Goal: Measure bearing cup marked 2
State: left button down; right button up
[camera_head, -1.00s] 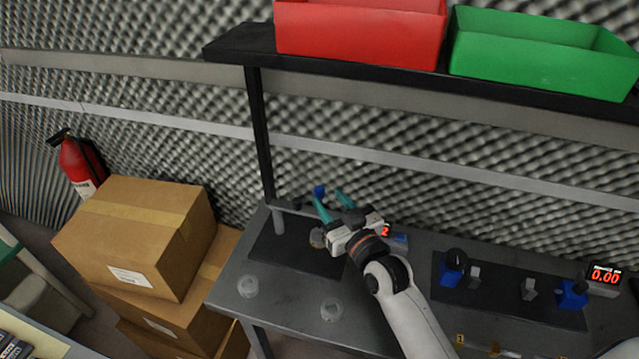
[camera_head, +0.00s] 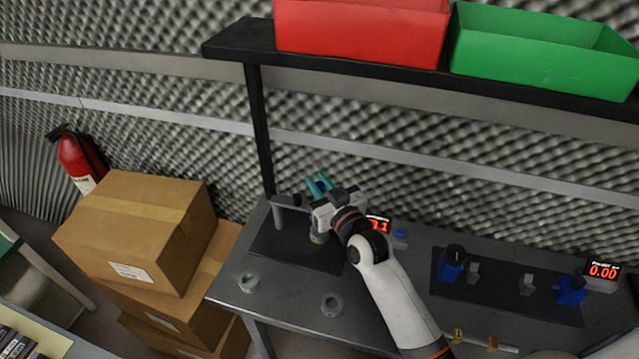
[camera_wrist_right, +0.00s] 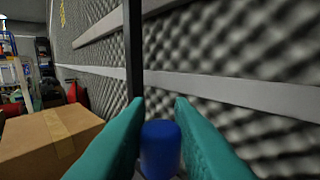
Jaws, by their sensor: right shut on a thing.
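My right gripper (camera_head: 317,184), with teal fingers, is shut on a blue knob (camera_wrist_right: 160,148) at the top of the left gauge stand (camera_head: 280,216). In the right wrist view the knob stands between the fingers. A red-lit display (camera_head: 378,225) beside the stand is partly hidden by my arm; its visible digits end in .1. A small greyish round part (camera_head: 318,237) shows under the gripper, mostly hidden. Two pale ring-shaped cups, a left one (camera_head: 248,282) and a right one (camera_head: 331,304), lie on the table's front part. No mark is readable on them. My left gripper is not in view.
A second gauge with blue ends (camera_head: 452,263) stands on a dark mat at right; its display (camera_head: 603,271) reads 0.00. A red bin (camera_head: 360,35) and a green bin (camera_head: 545,55) sit on the shelf above. Cardboard boxes (camera_head: 135,230) stand left of the table.

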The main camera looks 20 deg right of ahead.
notch_tip(320, 180, down, 5)
jog(key=b, duration=0.3)
jog(key=o, duration=0.8)
jog(key=shift+o, duration=0.2)
jog(key=shift+r, duration=0.1)
jog(key=s+d+b, duration=0.2)
jog(key=s+b, duration=0.1)
jog(key=s, duration=0.8)
jog(key=shift+s+d, duration=0.15)
jog(key=shift+s, duration=0.25)
